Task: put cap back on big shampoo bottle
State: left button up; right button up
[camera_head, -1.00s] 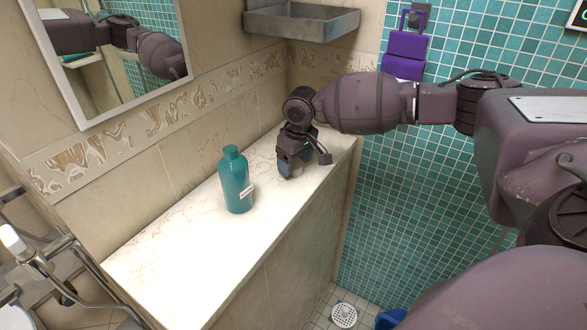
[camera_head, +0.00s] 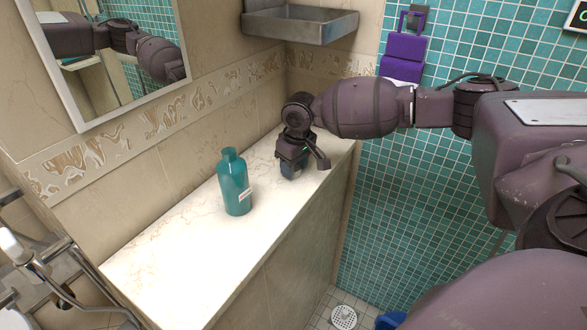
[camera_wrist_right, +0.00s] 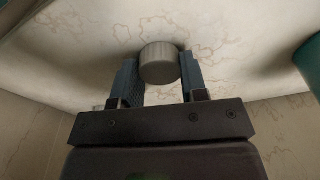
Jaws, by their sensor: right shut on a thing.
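A teal shampoo bottle (camera_head: 235,187) with a white label stands upright on the pale marble counter (camera_head: 190,265). Its narrow neck points up and shows no separate cap. My right gripper (camera_head: 293,171) is down at the counter, to the right of the bottle and apart from it. In the right wrist view its blue-grey fingers (camera_wrist_right: 159,68) are shut on a short grey cylindrical cap (camera_wrist_right: 159,60), close to the marble. The bottle's edge (camera_wrist_right: 311,66) shows at the right of that view. My left gripper is not in view.
A metal shelf (camera_head: 300,24) hangs on the wall above the counter's far end. A mirror (camera_head: 115,50) is on the wall at upper left. Metal fixtures (camera_head: 50,280) are at lower left. The counter's near left part is clear.

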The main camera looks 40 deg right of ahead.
notch_tip(320, 180, up, 10)
jog(key=p, duration=0.1)
jog(key=shift+p, duration=0.3)
dwell(0.5)
jog(key=s+a+f, duration=0.1)
jog(key=s+a, duration=0.3)
jog(key=a, duration=0.1)
jog(key=s+a+f+m, duration=0.1)
jog(key=s+a+f, duration=0.1)
jog(key=s+a, duration=0.2)
jog(key=s+a+f+m, duration=0.1)
jog(key=s+a+f, duration=0.1)
jog(key=s+a, duration=0.2)
jog(key=shift+s+a+f, duration=0.1)
jog(key=shift+a, duration=0.85)
jog(key=shift+s+a+f, duration=0.1)
jog(key=shift+a, duration=0.8)
jog(key=shift+s+a+f, duration=0.15)
jog(key=shift+s+a, duration=0.15)
